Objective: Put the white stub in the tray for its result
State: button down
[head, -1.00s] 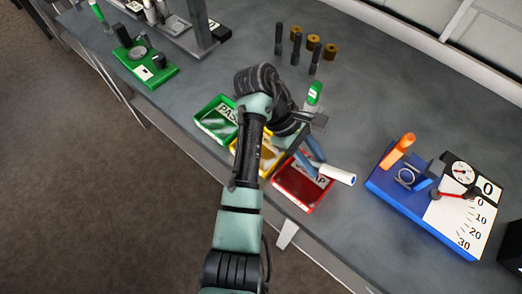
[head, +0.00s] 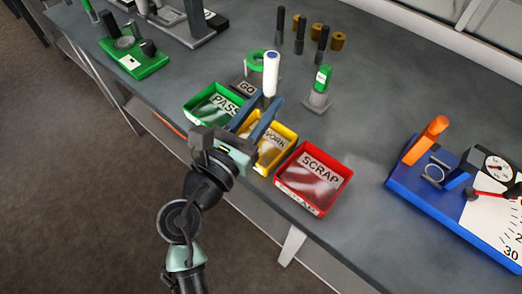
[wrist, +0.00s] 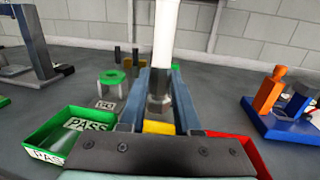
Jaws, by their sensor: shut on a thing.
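The stub also shows in the wrist view (wrist: 165,35), between the two blue fingers. Three trays stand in a row at the table's front edge: a green one marked PASS (head: 193,113), a yellow one (head: 290,145) whose label is partly hidden by my gripper, and a red one marked SCRAP (head: 312,205). No stub shows in the red tray.
A green ring gauge marked GO (head: 256,62) stands behind the trays, with a green-topped grey stand (head: 318,100) to its right. Dark pins and brass rings stand farther back. A blue dial gauge base (head: 440,210) is at right, a green fixture (head: 140,62) at far left.

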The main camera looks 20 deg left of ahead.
jog(key=shift+t+y, duration=0.3)
jog(key=f+b, duration=0.1)
jog(key=f, duration=0.2)
jog(key=f+b, duration=0.1)
jog(key=f, duration=0.2)
jog(key=a+f+b, duration=0.1)
jog(key=f+b, duration=0.1)
jog(key=f, duration=0.1)
jog(key=shift+s+a+f, duration=0.1)
jog(key=shift+s+f, duration=0.1)
jog(key=shift+f, duration=0.05)
jog(key=shift+f, duration=0.2)
jog(key=c, duration=0.6)
grip_release()
jog(key=shift+r, duration=0.2)
jog(key=s, duration=0.4)
jog(key=s+a, duration=0.1)
jog(key=s, duration=0.3)
jog(key=s+f, duration=0.1)
jog(key=s, duration=0.3)
jog(key=shift+a+f, duration=0.1)
jog(key=shift+a, duration=0.3)
